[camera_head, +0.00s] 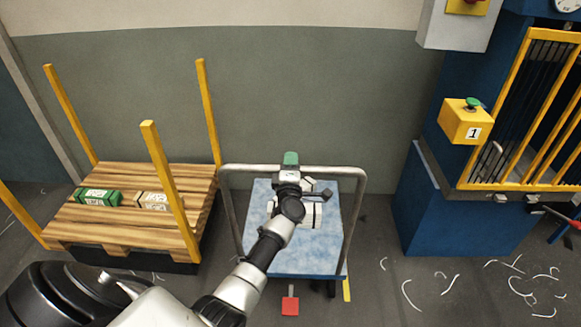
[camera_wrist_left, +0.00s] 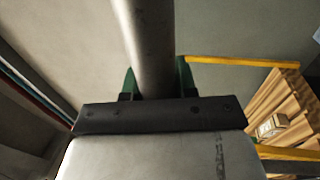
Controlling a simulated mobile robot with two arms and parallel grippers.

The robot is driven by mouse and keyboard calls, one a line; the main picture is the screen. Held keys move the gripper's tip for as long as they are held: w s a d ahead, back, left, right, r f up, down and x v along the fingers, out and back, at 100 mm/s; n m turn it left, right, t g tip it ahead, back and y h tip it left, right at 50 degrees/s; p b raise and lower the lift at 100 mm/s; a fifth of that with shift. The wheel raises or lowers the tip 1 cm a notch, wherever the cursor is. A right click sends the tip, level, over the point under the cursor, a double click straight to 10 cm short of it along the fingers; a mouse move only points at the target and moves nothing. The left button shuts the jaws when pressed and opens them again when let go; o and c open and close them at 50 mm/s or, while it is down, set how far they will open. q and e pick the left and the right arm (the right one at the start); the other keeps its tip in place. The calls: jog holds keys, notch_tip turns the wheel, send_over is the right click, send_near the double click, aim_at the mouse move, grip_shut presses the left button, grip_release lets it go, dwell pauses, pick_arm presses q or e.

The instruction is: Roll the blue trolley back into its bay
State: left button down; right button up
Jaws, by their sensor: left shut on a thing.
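The blue trolley (camera_head: 318,258) stands on the floor in the middle of the head view, with a mottled blue deck and a grey tubular handle (camera_head: 345,171). My left gripper (camera_head: 290,162) is at the middle of the handle's top bar. In the left wrist view, the grey handle bar (camera_wrist_left: 150,45) runs between the green fingertips of my left gripper (camera_wrist_left: 156,82), which is shut on it. My arm hides part of the deck. My right gripper is not in view.
A wooden pallet (camera_head: 95,218) with yellow posts carries a green box (camera_head: 97,197) and a tan box (camera_head: 152,200) on the left. A blue machine (camera_head: 450,215) with a yellow grille stands on the right. A red floor mark (camera_head: 290,306) and yellow strip (camera_head: 346,290) lie near the trolley.

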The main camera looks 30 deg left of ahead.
pick_arm(q)
jog(key=f+b+x, duration=0.1)
jog(key=b+x, duration=0.2)
jog(key=x, duration=0.3)
jog(key=shift+w+f, duration=0.2)
jog(key=shift+f, duration=0.1)
jog(key=c, duration=0.9)
grip_release()
jog(key=shift+w+a, duration=0.1)
jog(key=shift+a, duration=0.05)
jog(key=v, duration=1.1)
jog(key=shift+r+p, duration=0.1)
jog(key=shift+p, duration=0.3)
